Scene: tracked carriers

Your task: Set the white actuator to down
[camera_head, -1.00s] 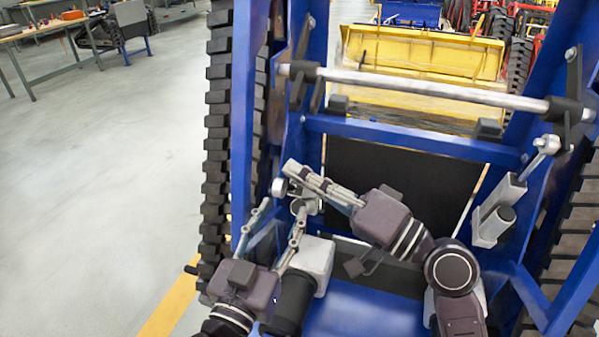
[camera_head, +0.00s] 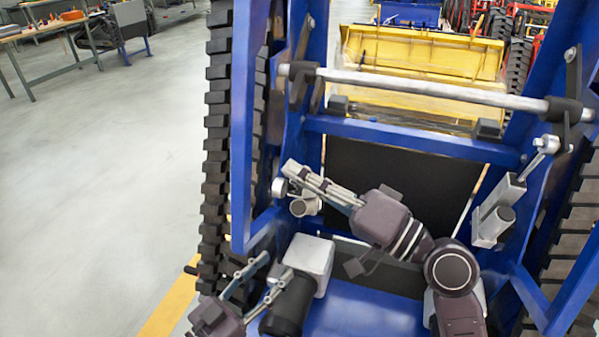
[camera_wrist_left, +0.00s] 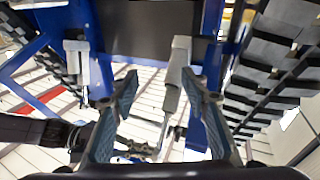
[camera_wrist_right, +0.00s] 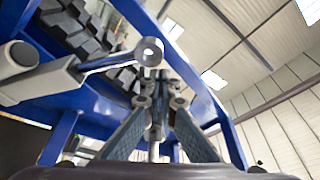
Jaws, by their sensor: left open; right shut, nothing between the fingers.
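A pale grey-white actuator (camera_head: 305,205) is on the left side of the blue frame, partly hidden behind my right gripper. In the right wrist view its body (camera_wrist_right: 38,82) is at the left, with a metal rod ending in a ring eye just beyond the fingertips. My right gripper (camera_head: 288,177) is shut and empty beside that eye; contact is unclear. My left gripper (camera_head: 274,266) is open and empty, below and left of the actuator. In the left wrist view, a whitish actuator (camera_wrist_left: 180,65) appears beyond the open fingers. A similar actuator (camera_head: 490,225) is on the frame's right.
The blue frame (camera_head: 415,140) surrounds the work area, with a metal crossbar (camera_head: 430,90) above. A black track (camera_head: 217,130) runs along its left side. A yellow bucket (camera_head: 425,55) stands behind. The floor (camera_head: 100,180) at left is clear.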

